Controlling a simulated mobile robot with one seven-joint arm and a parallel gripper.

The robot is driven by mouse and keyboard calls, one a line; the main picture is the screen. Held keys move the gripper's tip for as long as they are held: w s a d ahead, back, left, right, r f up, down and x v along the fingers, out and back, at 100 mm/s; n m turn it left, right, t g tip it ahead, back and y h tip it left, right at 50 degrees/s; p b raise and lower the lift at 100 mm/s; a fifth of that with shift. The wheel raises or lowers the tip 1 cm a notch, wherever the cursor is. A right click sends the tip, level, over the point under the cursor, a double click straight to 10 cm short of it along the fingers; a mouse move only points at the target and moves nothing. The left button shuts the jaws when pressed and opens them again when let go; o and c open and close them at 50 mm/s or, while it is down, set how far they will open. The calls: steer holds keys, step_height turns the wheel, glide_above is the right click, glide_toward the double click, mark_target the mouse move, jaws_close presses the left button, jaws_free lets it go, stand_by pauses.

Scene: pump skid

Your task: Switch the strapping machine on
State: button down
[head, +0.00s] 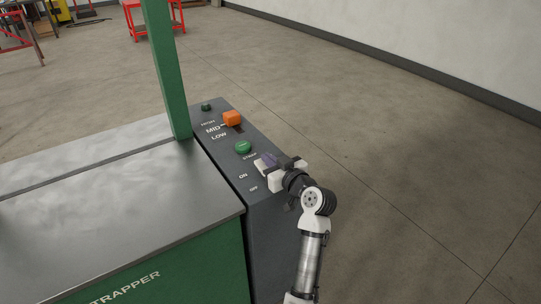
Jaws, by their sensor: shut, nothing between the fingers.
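The strapping machine (100,185) has a grey metal top, a green body and a green upright post. Its dark control panel (212,158) runs along the right side. The panel has ON and OFF labels (248,182) near its front end. My gripper (266,166) is over the panel just right of these labels, with its fingers shut and nothing between them.
Farther back on the panel are a green button (243,147), an orange slider knob (232,118) beside MID and LOW labels, and a small dark green knob (206,107). The floor right of the machine is clear up to the wall. A red stand (153,18) is far behind.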

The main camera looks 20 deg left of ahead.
steer(key=p, duration=0.1)
steer(key=g+h+p, duration=0.1)
steer(key=shift+w+a+r+h+p, duration=0.2)
steer(key=shift+a+r+h+p, duration=0.1)
steer(key=shift+p, duration=0.1)
steer(key=shift+w+f+g, duration=0.1)
steer(key=shift+f+g, duration=0.2)
steer(key=shift+f, duration=0.15)
steer(key=shift+s+d, duration=0.5)
steer(key=shift+d, duration=0.1)
steer(key=r, duration=0.1)
steer(key=r+p, duration=0.2)
steer(key=r, duration=0.1)
steer(key=shift+w+a, duration=0.2)
steer(key=shift+a, duration=0.15)
steer(key=r+b+v, duration=0.1)
steer(key=b+v, duration=0.1)
steer(key=v, duration=0.8)
steer(key=shift+b, duration=0.35)
steer(key=shift+a, duration=0.1)
